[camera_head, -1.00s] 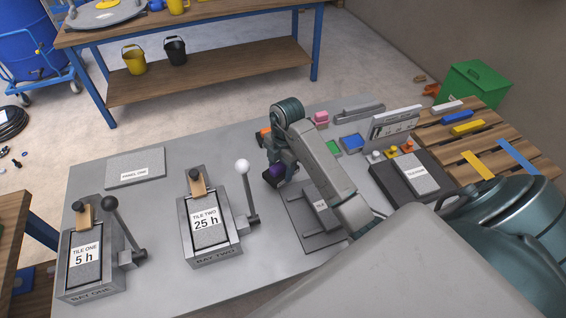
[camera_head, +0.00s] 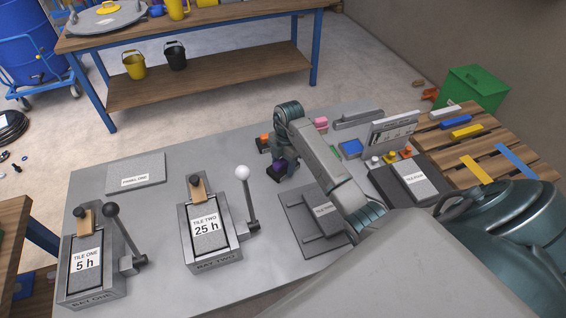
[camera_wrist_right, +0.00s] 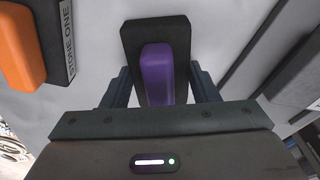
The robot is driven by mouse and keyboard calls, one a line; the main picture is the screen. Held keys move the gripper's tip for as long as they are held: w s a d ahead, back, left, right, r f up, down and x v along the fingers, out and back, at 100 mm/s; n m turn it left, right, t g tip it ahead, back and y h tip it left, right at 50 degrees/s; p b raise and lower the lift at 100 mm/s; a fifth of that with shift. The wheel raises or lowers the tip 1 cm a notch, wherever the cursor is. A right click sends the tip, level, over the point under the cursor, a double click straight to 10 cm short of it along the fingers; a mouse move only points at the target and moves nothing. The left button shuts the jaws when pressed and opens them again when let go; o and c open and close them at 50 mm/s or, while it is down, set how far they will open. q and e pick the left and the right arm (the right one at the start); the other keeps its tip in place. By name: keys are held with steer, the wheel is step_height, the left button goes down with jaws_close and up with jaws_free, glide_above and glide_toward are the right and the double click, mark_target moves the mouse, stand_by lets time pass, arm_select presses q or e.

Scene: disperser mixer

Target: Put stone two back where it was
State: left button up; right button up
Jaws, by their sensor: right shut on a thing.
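A stone with a purple handle (camera_wrist_right: 158,75) on a dark block is in the right wrist view, and I take it as stone two, though no label shows on it. It also shows in the head view (camera_head: 276,173), at or just above the grey table (camera_head: 150,215); a gap is hard to tell. My right gripper (camera_head: 284,161) is shut on the purple handle, one finger on each side in the wrist view. Stone one, with an orange handle (camera_wrist_right: 16,45), lies beside it, apart; it also shows in the head view (camera_head: 264,143). My left gripper is out of view.
Bay two (camera_head: 216,264) with its white-knobbed lever stands to the left, and bay one (camera_head: 90,297) farther left. A grey plate with a tile (camera_head: 300,215) lies close, right and nearer. Pink (camera_head: 320,124) and blue (camera_head: 351,148) blocks lie behind the arm.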

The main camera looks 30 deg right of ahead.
mark_target(283, 159)
steer(key=shift+f, duration=0.15)
steer(key=o, duration=1)
steer(key=shift+o, duration=0.2)
steer(key=r, duration=0.1)
steer(key=r+b, duration=0.1)
steer(key=r, duration=0.1)
steer(key=r+b, duration=0.1)
steer(key=r, duration=0.1)
steer(key=shift+w+d, duration=0.1)
steer(key=shift+d, duration=0.25)
steer(key=r+p, duration=0.1)
steer(key=r, duration=0.1)
steer(key=r+p, duration=0.1)
steer(key=r, duration=0.1)
steer(key=r+p, duration=0.2)
steer(key=shift+d+r, duration=0.15)
steer(key=shift+d, duration=0.15)
steer(key=shift+r+p, duration=0.5)
steer(key=shift+p, duration=0.1)
steer(key=shift+d, duration=0.1)
